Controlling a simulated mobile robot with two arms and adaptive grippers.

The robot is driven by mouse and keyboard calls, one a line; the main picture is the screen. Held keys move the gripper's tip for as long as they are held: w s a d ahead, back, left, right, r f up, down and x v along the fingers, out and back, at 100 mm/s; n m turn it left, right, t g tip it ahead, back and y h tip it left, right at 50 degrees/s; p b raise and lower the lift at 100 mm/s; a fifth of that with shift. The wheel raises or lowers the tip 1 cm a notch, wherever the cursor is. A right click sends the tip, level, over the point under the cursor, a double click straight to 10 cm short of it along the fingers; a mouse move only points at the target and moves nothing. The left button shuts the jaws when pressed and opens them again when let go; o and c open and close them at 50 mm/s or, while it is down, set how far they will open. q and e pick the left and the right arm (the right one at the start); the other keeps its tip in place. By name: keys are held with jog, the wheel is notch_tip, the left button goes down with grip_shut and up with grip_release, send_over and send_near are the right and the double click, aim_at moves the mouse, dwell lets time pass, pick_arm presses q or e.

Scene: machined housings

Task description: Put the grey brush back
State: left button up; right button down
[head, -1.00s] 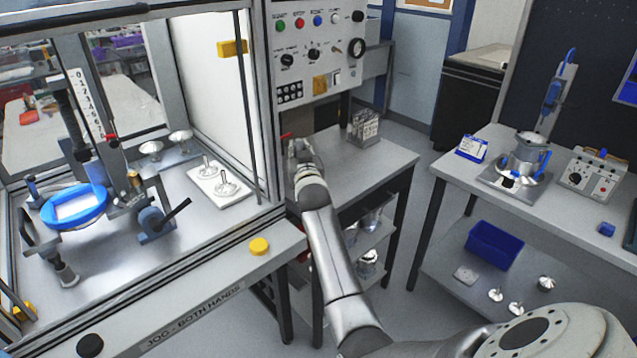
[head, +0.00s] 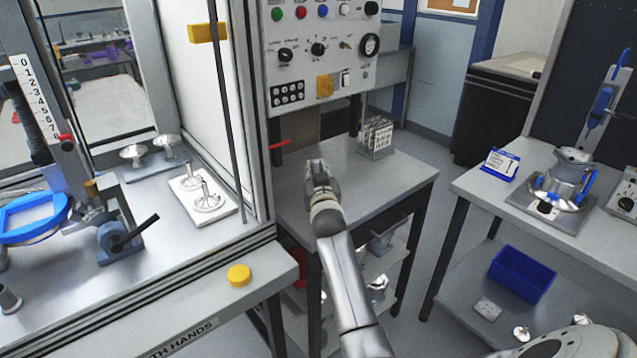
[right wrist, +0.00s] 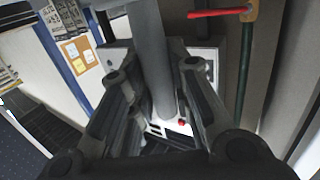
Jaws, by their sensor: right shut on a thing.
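My right gripper (head: 317,165) is above the small grey side table, short of its back edge. In the right wrist view its fingers (right wrist: 165,110) are closed around a smooth grey cylindrical shaft (right wrist: 150,50), which I take to be the grey brush's handle. The shaft runs up out of that picture, and no bristles show. In the head view the brush cannot be made out at the gripper. My left gripper is not in view.
A red lever (head: 286,143) sticks out left of my right gripper, beside the machine frame. A wire rack with cards (head: 376,137) stands at the side table's (head: 395,180) back. A control panel (head: 325,60) hangs above. The table's front is clear.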

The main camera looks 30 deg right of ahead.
notch_tip(320, 180, down, 3)
jog(key=shift+b, duration=0.7)
jog(key=shift+w+d+f, duration=0.1)
jog(key=shift+w+d, duration=0.05)
jog(key=c, duration=1.3)
grip_release()
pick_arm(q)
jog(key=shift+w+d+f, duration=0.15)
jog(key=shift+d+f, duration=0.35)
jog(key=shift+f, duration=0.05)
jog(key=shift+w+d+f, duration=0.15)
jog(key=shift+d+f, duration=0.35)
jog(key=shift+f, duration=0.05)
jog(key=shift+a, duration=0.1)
